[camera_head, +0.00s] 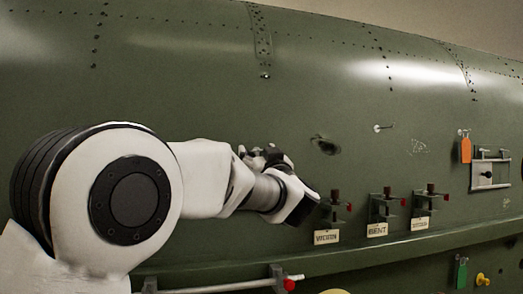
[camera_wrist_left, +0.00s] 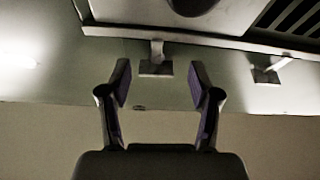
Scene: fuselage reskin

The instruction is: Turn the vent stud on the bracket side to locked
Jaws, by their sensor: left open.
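In the left wrist view a louvred vent panel (camera_wrist_left: 220,36) crosses the top, with dark slats at its right. A small stud with a flat tab (camera_wrist_left: 156,62) sits at its edge, between and beyond my left gripper's fingertips (camera_wrist_left: 160,82), not touching them. A second tabbed stud (camera_wrist_left: 270,73) is to the right. I cannot tell which stud is on the bracket side, or its locked state. My left gripper is open and empty. In the head view it (camera_head: 300,205) is near the green fuselage, its fingers mostly hidden. The vent panel is not clear there. My right gripper is out of view.
Labelled brackets stand right of my left gripper: worn (camera_head: 327,237), bent (camera_head: 378,230) and a third (camera_head: 421,223). An orange tag (camera_head: 465,150) hangs near a framed fitting (camera_head: 490,174). A green tag (camera_head: 461,273) hangs lower. A ledge (camera_head: 400,250) runs below the brackets.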

